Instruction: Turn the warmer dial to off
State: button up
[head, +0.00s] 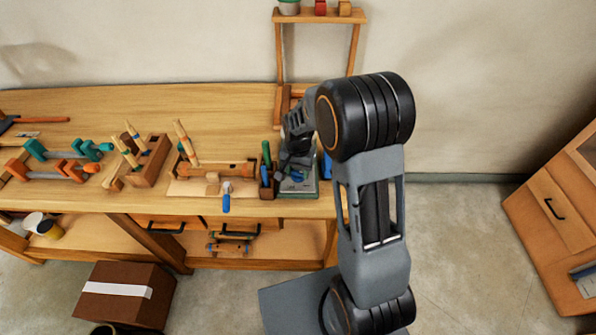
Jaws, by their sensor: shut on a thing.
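The warmer (312,188) is a small grey-green unit at the right front of the wooden workbench. My gripper (291,172) is down at the warmer, shut on what appears to be its dial. The gripper and wrist cover the dial, so its pointer and markings are hidden. My arm comes in from the right, above the bench edge.
A holder with green-handled tools (266,172) stands close on the left of the warmer. A blue item (327,165) is close on its right. A wooden rack (318,17) rises behind. Clamps (62,150) and a tool block (150,165) lie further left.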

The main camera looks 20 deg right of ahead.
aim_at(298, 172)
jog(key=n+b, duration=0.1)
jog(key=n, duration=0.4)
jog(key=shift+n, duration=0.3)
jog(key=n+b, duration=0.1)
jog(key=n, duration=0.4)
jog(key=shift+n, duration=0.3)
jog(key=n+b, duration=0.1)
jog(key=n, duration=0.4)
jog(key=shift+n, duration=2.5)
jog(key=o, duration=0.9)
notch_tip(298, 172, up, 14)
jog(key=shift+f+b, duration=0.1)
jog(key=shift+b, duration=0.25)
